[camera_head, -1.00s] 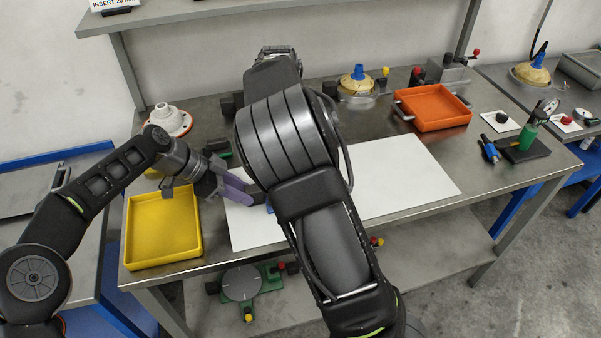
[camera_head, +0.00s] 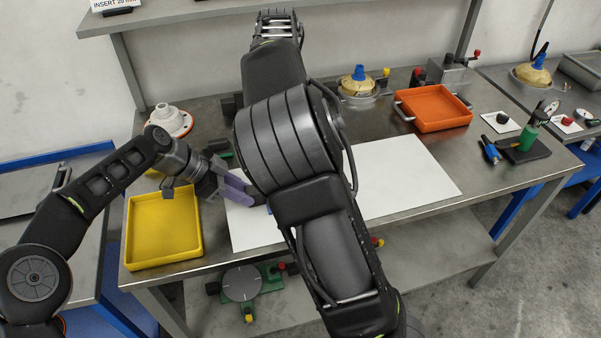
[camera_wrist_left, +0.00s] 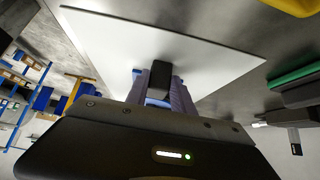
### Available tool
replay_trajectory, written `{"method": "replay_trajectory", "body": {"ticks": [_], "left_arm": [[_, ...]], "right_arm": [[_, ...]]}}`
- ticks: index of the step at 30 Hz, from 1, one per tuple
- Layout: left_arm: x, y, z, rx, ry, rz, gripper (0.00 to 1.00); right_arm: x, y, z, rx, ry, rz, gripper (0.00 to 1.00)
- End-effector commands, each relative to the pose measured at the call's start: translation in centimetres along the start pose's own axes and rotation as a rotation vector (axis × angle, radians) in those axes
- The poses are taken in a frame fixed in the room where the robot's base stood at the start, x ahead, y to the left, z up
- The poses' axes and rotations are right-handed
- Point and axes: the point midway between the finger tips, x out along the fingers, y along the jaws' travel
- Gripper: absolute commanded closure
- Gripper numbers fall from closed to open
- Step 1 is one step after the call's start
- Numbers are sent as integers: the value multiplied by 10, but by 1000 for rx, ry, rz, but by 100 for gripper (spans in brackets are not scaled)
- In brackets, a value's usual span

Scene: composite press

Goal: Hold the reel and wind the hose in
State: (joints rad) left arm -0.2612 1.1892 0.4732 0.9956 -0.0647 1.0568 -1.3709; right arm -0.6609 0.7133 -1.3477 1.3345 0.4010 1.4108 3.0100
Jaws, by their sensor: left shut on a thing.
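My left gripper (camera_head: 246,190) reaches in from the left over the white sheet (camera_head: 405,180), with its purple fingers low above it. In the left wrist view the fingers (camera_wrist_left: 161,92) are shut on a small dark block-like part (camera_wrist_left: 160,76). I cannot tell whether this part belongs to the reel. A small blue edge (camera_head: 269,210) shows beside my right arm in the head view. The rest of what lies there is hidden behind that arm. No reel or hose can be made out clearly.
A yellow tray (camera_head: 130,232) stands at the left of the bench. An orange tray (camera_head: 433,122) is at the back right. A white flanged part (camera_head: 168,118) and a yellow-and-blue part (camera_head: 357,80) stand at the back. The sheet's right part is clear.

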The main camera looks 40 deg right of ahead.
Motion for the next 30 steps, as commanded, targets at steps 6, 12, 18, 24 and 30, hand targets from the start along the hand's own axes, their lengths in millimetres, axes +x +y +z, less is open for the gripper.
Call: {"method": "replay_trajectory", "body": {"ticks": [6,12,18,24,30], "left_arm": [[1,0,0,0,0,1,100],[0,0,0,0,0,1,67],[0,0,0,0,0,1,51],[0,0,0,0,0,0,46],[-3,0,0,0,0,-1,46]], "right_arm": [[0,0,0,0,0,0,54],[0,0,0,0,0,0,54],[0,0,0,0,0,0,54],[0,0,0,0,0,0,54],[0,0,0,0,0,0,54]]}}
